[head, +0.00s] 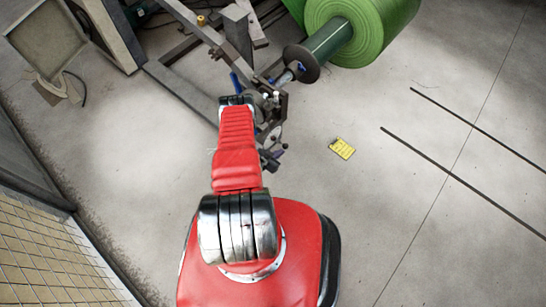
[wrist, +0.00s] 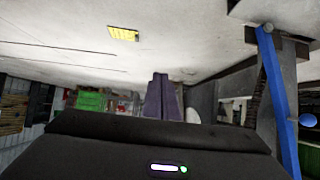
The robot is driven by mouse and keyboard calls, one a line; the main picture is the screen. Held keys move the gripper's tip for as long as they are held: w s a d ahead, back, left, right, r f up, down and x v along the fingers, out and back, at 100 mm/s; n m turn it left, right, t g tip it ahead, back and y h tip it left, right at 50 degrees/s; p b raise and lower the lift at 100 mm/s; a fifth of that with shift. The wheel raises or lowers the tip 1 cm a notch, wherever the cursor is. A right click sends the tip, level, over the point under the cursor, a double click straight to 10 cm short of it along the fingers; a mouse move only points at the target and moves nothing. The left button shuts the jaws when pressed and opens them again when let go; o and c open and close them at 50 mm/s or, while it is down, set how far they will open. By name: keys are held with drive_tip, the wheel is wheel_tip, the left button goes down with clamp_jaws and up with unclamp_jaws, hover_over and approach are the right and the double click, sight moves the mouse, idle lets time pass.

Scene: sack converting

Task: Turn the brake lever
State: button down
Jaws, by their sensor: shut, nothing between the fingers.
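A blue bar with a blue ball (wrist: 306,119), which looks like the brake lever (wrist: 278,95), stands at the right edge of the wrist view beside a grey steel post. In the head view a small blue piece (head: 236,83) shows on the roll stand, just past my arm; most of it is hidden. My gripper (head: 272,158) is at the end of the red arm, near the stand's shaft end. In the wrist view its dark purple fingers (wrist: 163,98) are together and empty, apart from the blue bar, which is to their right.
A green roll (head: 362,25) sits on the stand's shaft (head: 325,42) at the top. Steel beams (head: 185,92) of the stand lie left of my arm. A yellow card (head: 342,148) lies on the floor. A mesh panel (head: 45,250) stands lower left.

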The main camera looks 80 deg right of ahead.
drive_tip(key=w+a+r, duration=0.1)
drive_tip(key=w+a, duration=0.6)
drive_tip(key=a, duration=0.4)
drive_tip(key=shift+w+a+r, duration=0.2)
drive_tip(key=shift+a+r, duration=0.05)
drive_tip(key=shift+a, duration=0.1)
idle(0.5)
drive_tip(key=shift+f, duration=0.1)
